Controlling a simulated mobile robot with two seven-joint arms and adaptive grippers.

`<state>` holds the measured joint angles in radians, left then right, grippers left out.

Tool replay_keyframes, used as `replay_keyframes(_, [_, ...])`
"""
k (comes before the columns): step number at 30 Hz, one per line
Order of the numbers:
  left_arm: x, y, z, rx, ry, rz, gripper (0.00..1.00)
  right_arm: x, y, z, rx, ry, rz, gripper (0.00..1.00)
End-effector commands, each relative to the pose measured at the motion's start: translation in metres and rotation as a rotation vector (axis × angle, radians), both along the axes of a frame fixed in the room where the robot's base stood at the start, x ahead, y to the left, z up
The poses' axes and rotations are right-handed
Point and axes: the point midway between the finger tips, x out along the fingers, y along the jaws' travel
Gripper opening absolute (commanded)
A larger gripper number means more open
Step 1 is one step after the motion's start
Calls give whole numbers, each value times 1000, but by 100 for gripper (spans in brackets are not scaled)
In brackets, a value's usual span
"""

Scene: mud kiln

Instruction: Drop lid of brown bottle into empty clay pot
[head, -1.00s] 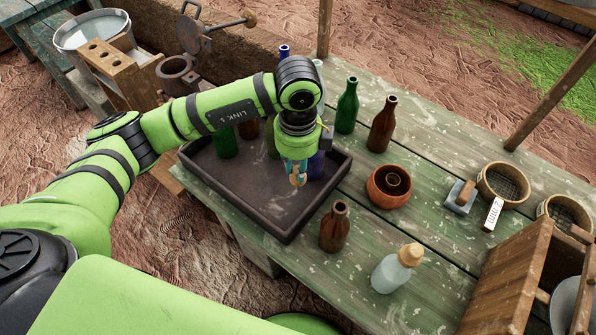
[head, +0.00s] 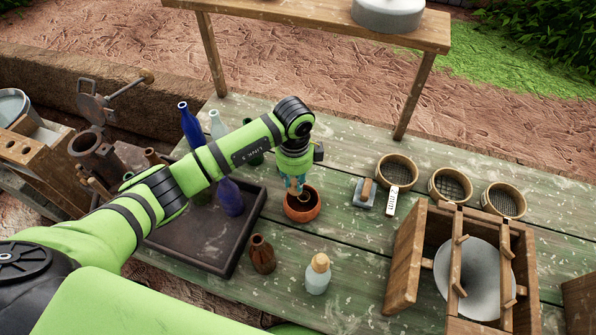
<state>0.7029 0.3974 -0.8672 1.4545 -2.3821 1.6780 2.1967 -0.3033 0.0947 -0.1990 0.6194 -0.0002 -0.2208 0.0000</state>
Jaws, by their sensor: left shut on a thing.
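The orange-brown clay pot (head: 303,213) stands on the green table, with a dark round shape inside its rim. My left gripper (head: 296,190) points down over the pot's back rim, its fingertips at or just above the opening. It is shut on the lid, which is too small and covered to make out clearly. An open-topped brown bottle (head: 262,256) stands upright in front and to the left of the pot. My right gripper is out of view.
A pale bottle with a tan cap (head: 318,276) stands front right of the pot. A dark tray (head: 210,255) with a blue bottle (head: 231,198) lies left. Sieves (head: 449,186) and a wooden frame (head: 405,255) stand right. Bare table lies between pot and frame.

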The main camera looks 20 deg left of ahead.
Motion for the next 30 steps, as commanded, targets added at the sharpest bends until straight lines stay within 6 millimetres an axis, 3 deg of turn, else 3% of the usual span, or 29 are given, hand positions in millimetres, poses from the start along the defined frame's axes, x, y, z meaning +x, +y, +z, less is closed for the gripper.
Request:
replay_keyframes(5, [0, 2, -9, 2, 3, 11, 8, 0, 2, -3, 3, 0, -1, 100])
replay_keyframes(12, [0, 2, -35, 2, 3, 11, 8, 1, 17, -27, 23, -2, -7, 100])
replay_keyframes(18, [0, 2, -57, 2, 2, 11, 8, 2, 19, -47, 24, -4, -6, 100])
replay_keyframes(29, [0, 2, -61, 2, 2, 10, 8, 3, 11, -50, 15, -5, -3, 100])
replay_keyframes(30, [0, 2, -61, 2, 2, 10, 27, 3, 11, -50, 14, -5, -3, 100])
